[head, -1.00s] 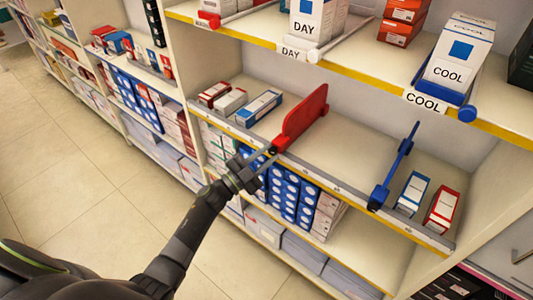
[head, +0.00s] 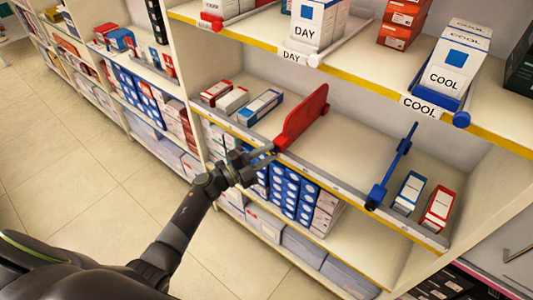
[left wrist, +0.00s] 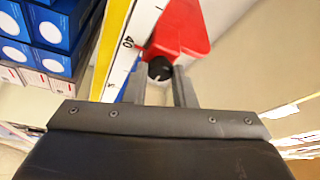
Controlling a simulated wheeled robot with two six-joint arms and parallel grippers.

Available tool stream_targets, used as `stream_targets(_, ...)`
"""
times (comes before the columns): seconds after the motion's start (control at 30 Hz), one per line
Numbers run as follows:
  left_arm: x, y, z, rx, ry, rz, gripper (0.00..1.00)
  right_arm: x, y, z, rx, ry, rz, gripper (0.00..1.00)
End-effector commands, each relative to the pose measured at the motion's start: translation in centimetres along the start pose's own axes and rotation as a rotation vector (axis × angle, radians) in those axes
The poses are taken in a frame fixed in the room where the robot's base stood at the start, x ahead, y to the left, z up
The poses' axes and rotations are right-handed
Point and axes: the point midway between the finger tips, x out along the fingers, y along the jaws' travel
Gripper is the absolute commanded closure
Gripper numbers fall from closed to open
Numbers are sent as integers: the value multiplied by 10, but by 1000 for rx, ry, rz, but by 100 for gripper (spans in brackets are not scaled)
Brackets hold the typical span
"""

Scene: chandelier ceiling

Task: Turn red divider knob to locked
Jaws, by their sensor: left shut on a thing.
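The red divider (head: 303,115) stands on the middle shelf, its front end at the shelf's front rail. In the left wrist view the red divider (left wrist: 181,28) shows at the top, with a dark round knob (left wrist: 160,68) at its front end. My left gripper (head: 270,151) reaches the divider's front end from the left. In the left wrist view its two fingers (left wrist: 160,82) lie on either side of the knob and are shut on it. The knob's marking cannot be read. My right gripper is not in view.
A blue divider (head: 392,165) stands farther right on the same shelf, with two small boxes (head: 424,200) beside it. Several boxes (head: 240,101) lie left of the red divider. The upper shelf's yellow edge (head: 350,69) runs above. The shelf between the dividers is clear.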

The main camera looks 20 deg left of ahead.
Motion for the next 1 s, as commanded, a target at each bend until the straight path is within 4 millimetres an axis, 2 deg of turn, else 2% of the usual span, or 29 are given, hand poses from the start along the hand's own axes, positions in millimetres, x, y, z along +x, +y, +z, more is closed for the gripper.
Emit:
stream_targets(0.23,0,1,0,0,-2,1,99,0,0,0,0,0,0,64)
stream_targets(0.27,0,1,0,0,-2,1,75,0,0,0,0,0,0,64)
stream_targets(0.43,0,0,0,-1,-1,0,55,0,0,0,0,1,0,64)
stream_targets(0.77,-4,1,0,-1,-1,0,55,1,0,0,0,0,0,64)
stream_targets(0.87,-15,2,1,0,-2,2,55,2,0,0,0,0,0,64)
stream_targets(1.0,-43,3,2,1,-3,4,55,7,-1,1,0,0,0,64)
